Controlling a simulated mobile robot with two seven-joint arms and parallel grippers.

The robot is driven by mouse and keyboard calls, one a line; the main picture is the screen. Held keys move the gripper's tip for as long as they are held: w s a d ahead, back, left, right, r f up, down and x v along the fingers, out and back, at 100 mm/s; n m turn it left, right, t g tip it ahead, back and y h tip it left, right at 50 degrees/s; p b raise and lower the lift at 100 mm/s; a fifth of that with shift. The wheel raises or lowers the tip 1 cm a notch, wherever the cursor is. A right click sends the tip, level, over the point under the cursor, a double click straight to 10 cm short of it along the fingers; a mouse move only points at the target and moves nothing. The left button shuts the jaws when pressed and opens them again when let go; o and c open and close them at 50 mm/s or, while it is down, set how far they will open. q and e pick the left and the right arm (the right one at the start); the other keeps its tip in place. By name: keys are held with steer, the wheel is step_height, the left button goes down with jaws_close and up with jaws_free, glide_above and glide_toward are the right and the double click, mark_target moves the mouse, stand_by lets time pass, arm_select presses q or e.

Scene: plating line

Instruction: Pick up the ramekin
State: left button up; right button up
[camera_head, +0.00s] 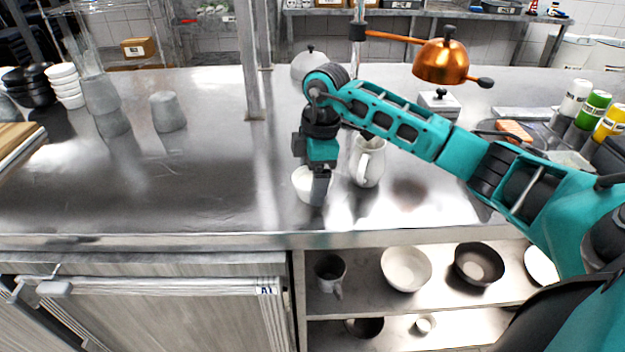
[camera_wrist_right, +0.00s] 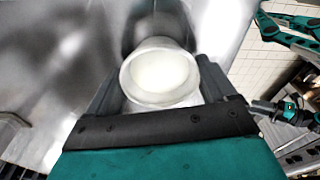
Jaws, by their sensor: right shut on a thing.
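The white ramekin (camera_head: 303,182) is at the front part of the steel counter in the head view, partly hidden behind my right gripper (camera_head: 318,190). In the right wrist view the ramekin (camera_wrist_right: 160,72) sits between the two fingers of my right gripper (camera_wrist_right: 160,88), its round opening facing the camera. The fingers are shut on its sides. I cannot tell whether its base touches the counter. My left gripper does not show in the head view.
A white pitcher (camera_head: 367,162) stands just right of the ramekin. A copper lamp (camera_head: 441,62) hangs over the counter at the right. Bottles (camera_head: 592,112) stand at the far right. Bowls (camera_head: 405,268) sit on the shelf below.

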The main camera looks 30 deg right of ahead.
steer(key=shift+r, duration=0.15)
step_height(320, 180, up, 19)
steer(key=p, duration=0.2)
steer(key=shift+r, duration=0.2)
stand_by(0.7)
